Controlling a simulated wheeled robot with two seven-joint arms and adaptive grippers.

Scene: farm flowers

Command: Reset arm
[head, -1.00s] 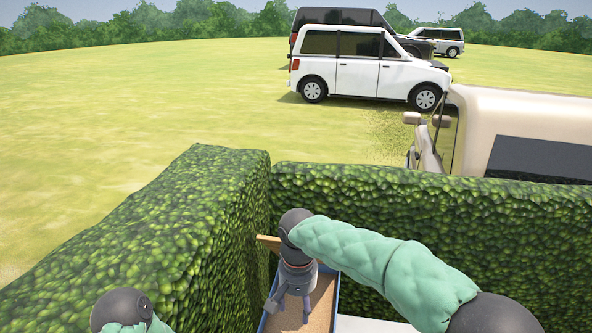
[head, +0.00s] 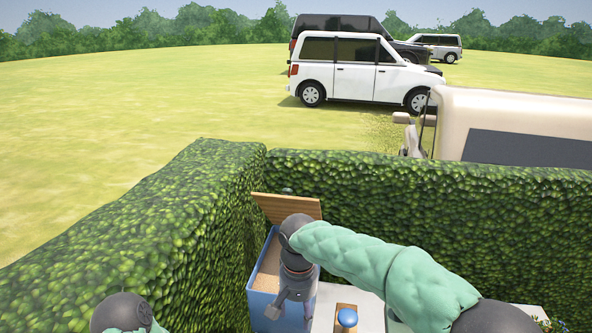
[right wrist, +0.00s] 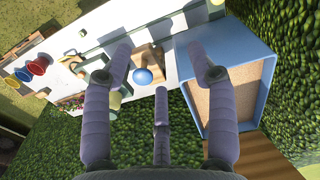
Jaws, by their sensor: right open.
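My right gripper (head: 282,306) hangs in front of the blue box (head: 262,304) in the head view, its arm coming in from the right. In the right wrist view its fingers (right wrist: 160,70) are spread wide with nothing between them. The blue box also shows in the right wrist view (right wrist: 222,50), beside the right-hand finger. The box's wooden lid (head: 290,206) stands raised at its back, and a tan surface shows inside. Of my left arm only a rounded dark joint and green sleeve show at the bottom left; my left gripper is out of view.
A blue knob (head: 347,317) on a wooden block stands on a white surface (head: 368,312) right of the box. Red, blue and yellow pots (right wrist: 36,65) stand along that surface. Tall hedges (head: 420,215) close in the back and left. Vehicles stand beyond on grass.

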